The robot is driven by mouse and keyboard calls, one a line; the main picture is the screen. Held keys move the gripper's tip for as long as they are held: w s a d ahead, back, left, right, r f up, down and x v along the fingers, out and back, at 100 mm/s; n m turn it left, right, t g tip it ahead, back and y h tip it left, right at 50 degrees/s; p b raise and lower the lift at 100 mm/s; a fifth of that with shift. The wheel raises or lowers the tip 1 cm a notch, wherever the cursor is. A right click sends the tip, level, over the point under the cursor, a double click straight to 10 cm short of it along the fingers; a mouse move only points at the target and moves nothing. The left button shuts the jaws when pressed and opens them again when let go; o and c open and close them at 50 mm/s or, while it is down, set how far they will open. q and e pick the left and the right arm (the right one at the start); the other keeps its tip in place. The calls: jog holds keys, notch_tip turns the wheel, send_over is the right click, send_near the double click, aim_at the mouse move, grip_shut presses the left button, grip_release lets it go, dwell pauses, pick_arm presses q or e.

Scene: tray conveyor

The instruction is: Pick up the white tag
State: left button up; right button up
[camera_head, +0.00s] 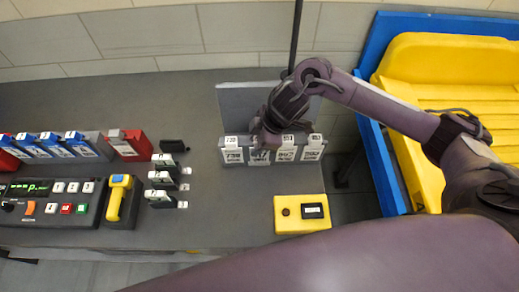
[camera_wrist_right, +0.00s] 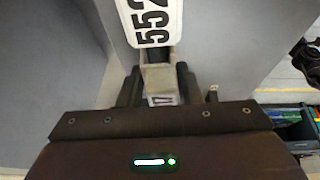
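White tags with black numbers hang in a row on the front of a grey rack (camera_head: 240,103); the leftmost white tag (camera_head: 233,149) and the rightmost white tag (camera_head: 312,148) show clearly. My right gripper (camera_head: 266,138) points down at the second tag from the left and partly hides it. In the right wrist view, a white tag reading 552 (camera_wrist_right: 152,22) lies just beyond the fingers of my right gripper (camera_wrist_right: 160,86). A grey holder with a small white piece (camera_wrist_right: 162,99) shows between the fingers. I cannot tell whether they grip it. My left gripper is out of view.
A yellow box with a button and display (camera_head: 302,213) stands in front of the rack. Small dark holders with white tops (camera_head: 161,178) are left of it.

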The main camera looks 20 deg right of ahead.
jog(key=c, duration=0.5)
jog(key=shift+s+r+b, duration=0.1)
jog(key=shift+r+b, duration=0.1)
jog(key=shift+b, duration=0.15)
notch_tip(320, 180, up, 7)
jog(key=shift+f+b, duration=0.2)
jog(key=shift+b, duration=0.25)
jog(key=shift+s+a, duration=0.9)
jog(key=shift+s, duration=2.3)
jog(key=shift+s+a, duration=0.95)
jog(key=shift+s, duration=2.2)
jog(key=shift+s+a, duration=0.9)
jog(key=shift+s, duration=2.3)
